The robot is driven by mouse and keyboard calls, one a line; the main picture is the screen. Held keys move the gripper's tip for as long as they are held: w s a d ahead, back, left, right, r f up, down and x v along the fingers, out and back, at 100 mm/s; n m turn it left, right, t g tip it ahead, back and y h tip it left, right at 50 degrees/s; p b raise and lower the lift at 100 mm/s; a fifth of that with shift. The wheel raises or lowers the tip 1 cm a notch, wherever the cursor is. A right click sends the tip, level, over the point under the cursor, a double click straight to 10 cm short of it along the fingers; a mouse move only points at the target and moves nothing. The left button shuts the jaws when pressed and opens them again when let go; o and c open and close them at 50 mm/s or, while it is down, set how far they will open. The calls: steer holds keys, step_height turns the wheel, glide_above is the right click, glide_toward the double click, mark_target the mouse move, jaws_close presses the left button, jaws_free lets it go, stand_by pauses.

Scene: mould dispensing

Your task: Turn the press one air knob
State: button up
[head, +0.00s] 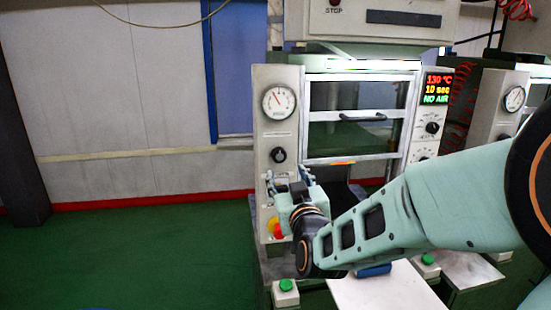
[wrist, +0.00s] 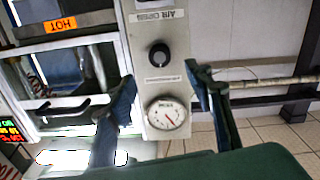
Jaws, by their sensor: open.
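The black round air knob (head: 278,155) sits on the grey left panel of the near press, below the white pressure gauge (head: 279,101). In the wrist view, which is turned over, the knob (wrist: 159,54) shows between and just beyond my fingertips, near an upside-down label. My gripper (head: 288,178) is open and empty in front of the panel, a little below the knob in the head view. In the wrist view my gripper (wrist: 160,77) has its two fingers spread on either side of the panel, apart from the knob.
The press display (head: 437,88) reads 130 °C, 10 sec, NO AIR. A red and yellow button (head: 275,228) is partly hidden by my arm. The press door (head: 352,120) has a dark handle. A second press stands at right. Green floor at left is clear.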

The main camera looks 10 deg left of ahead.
mark_target(280, 157)
steer(key=shift+p+x, duration=0.75)
steer(key=shift+x, duration=4.55)
steer(key=shift+c, duration=0.3)
steer(key=c, duration=1.1)
